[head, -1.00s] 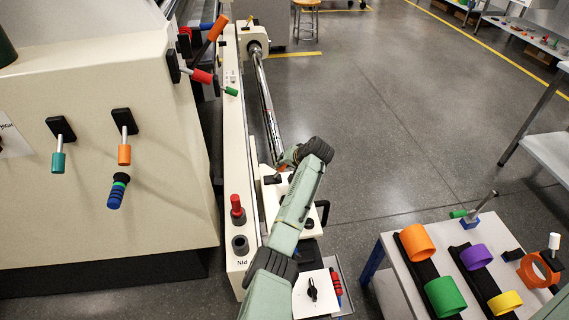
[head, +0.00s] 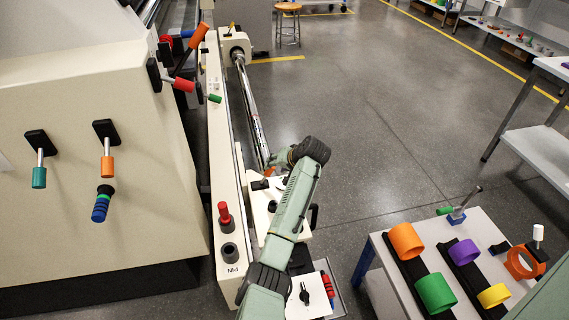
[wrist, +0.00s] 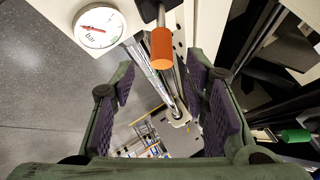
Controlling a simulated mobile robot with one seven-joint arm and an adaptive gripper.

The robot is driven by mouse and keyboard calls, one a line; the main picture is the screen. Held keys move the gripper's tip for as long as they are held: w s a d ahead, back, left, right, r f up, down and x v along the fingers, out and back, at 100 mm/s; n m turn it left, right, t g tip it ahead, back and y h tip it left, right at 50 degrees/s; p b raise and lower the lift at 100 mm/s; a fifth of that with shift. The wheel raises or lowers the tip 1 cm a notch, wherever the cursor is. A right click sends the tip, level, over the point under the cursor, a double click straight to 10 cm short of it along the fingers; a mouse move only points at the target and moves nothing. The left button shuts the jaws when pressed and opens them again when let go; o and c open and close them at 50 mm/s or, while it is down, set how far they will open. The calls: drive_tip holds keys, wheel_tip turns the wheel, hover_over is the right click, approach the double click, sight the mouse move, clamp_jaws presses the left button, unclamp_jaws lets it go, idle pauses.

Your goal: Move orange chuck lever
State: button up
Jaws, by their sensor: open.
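An orange cylindrical handle (wrist: 161,48) hangs from a dark mount at the top centre of the wrist view. It lies just beyond my open gripper (wrist: 162,80), roughly between the lines of the two purple-padded fingers, with no visible contact. In the head view a small orange piece (head: 268,172) shows beside my gripper (head: 278,160), largely hidden by the arm. Other orange-handled levers are a long one (head: 190,48) at the top of the machine and one (head: 107,166) on the cream panel. I cannot tell which is the chuck lever.
A pressure gauge (wrist: 99,26) sits left of the orange handle. A long shiny shaft (head: 249,105) runs past my gripper. A green handle (wrist: 295,136) shows at lower right of the wrist view. A table (head: 392,275) with coloured rings stands right; open floor (head: 370,110) lies beyond.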

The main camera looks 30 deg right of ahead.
drive_tip(key=v, duration=0.6)
drive_tip(key=shift+s, duration=0.2)
drive_tip(key=shift+r, duration=0.15)
